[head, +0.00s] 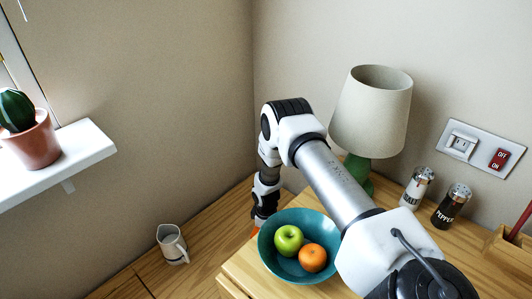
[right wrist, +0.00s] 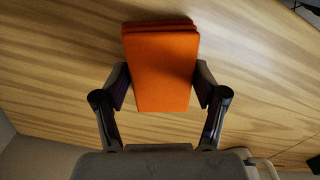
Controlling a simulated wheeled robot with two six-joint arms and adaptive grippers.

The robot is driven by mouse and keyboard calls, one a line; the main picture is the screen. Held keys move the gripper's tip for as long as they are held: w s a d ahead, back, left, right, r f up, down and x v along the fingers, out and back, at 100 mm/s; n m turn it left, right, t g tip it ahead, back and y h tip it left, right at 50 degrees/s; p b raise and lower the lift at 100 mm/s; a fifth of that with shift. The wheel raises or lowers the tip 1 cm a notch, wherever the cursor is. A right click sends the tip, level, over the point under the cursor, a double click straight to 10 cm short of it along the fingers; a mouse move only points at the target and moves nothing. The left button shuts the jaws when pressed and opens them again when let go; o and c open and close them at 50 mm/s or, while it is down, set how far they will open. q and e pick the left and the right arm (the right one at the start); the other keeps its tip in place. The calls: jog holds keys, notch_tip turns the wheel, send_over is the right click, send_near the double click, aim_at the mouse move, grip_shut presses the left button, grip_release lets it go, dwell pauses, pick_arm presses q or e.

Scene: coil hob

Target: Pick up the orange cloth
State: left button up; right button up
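The orange cloth (right wrist: 163,70) is folded into a thick rectangular pad and shows in the middle of the right wrist view, over a wooden surface. Its stacked fold edges face the top of that view. My right gripper (right wrist: 162,82) is open, with one finger on each side of the cloth. The fingertips lie very close to its side edges; I cannot tell whether they touch. In the head view my right gripper (head: 264,205) points down behind the bowl. Only a small orange sliver of the cloth (head: 254,231) shows below it; the rest is hidden. My left gripper is not in view.
A teal bowl (head: 275,262) with a green apple (head: 289,240) and an orange (head: 312,258) stands close to the gripper. A lamp (head: 371,112), salt (head: 416,188) and pepper (head: 451,206) shakers stand right. A white jug (head: 172,244) stands left. Walls close the corner.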

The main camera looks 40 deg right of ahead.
jog(key=c, duration=0.5)
jog(key=shift+o, duration=0.2)
notch_tip(320, 180, up, 9)
jog(key=p, duration=0.4)
jog(key=shift+r, duration=0.45)
